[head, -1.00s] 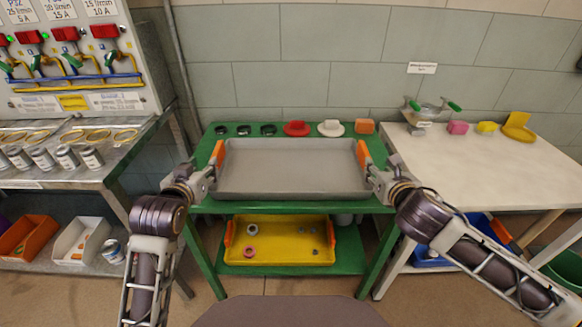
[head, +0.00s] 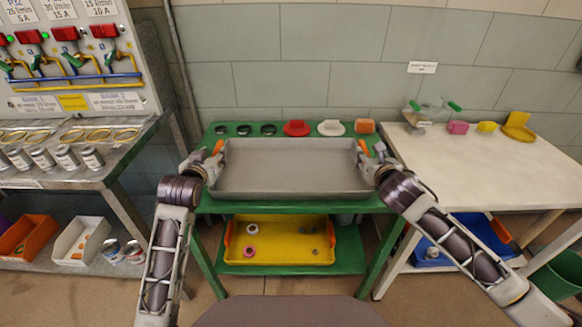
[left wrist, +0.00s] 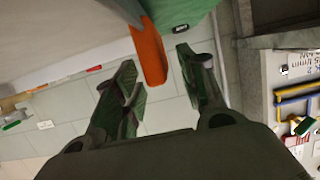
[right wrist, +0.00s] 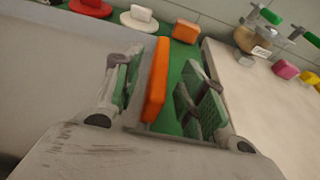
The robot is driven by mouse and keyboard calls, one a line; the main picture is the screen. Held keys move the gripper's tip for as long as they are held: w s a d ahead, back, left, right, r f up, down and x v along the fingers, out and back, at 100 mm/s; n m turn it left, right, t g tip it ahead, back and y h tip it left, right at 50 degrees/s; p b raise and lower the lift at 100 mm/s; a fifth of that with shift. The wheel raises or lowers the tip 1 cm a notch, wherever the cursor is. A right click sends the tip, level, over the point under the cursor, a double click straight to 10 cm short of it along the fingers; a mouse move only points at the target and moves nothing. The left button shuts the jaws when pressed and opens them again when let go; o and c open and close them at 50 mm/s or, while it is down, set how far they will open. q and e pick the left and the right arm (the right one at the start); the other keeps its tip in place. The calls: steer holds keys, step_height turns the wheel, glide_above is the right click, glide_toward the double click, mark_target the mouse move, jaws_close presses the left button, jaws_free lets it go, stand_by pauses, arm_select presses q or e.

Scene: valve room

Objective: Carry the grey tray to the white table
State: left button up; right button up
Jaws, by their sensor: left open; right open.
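The grey tray (head: 290,168) sits on the green table (head: 270,206), with an orange handle at each short end. My left gripper (head: 212,158) is open at the tray's left end; in the left wrist view the left orange handle (left wrist: 148,52) lies between and just beyond its fingers. My right gripper (head: 371,158) is open at the right end; in the right wrist view the right orange handle (right wrist: 156,82) stands between its fingers. Contact cannot be told. The white table (head: 480,160) stands to the right, its front part bare.
Red, white and orange pieces (head: 297,128) and black rings line the green table's back edge. Pink and yellow blocks (head: 487,127), a yellow holder and a glass-like apparatus stand at the white table's back. A yellow tray (head: 280,262) lies on the lower shelf. A steel bench (head: 70,170) stands left.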

mark_target(216, 150)
arm_select(q)
steer(key=shift+x, duration=2.2)
arm_select(e)
steer(key=shift+x, duration=2.2)
arm_select(q)
jaws_close()
arm_select(e)
jaws_close()
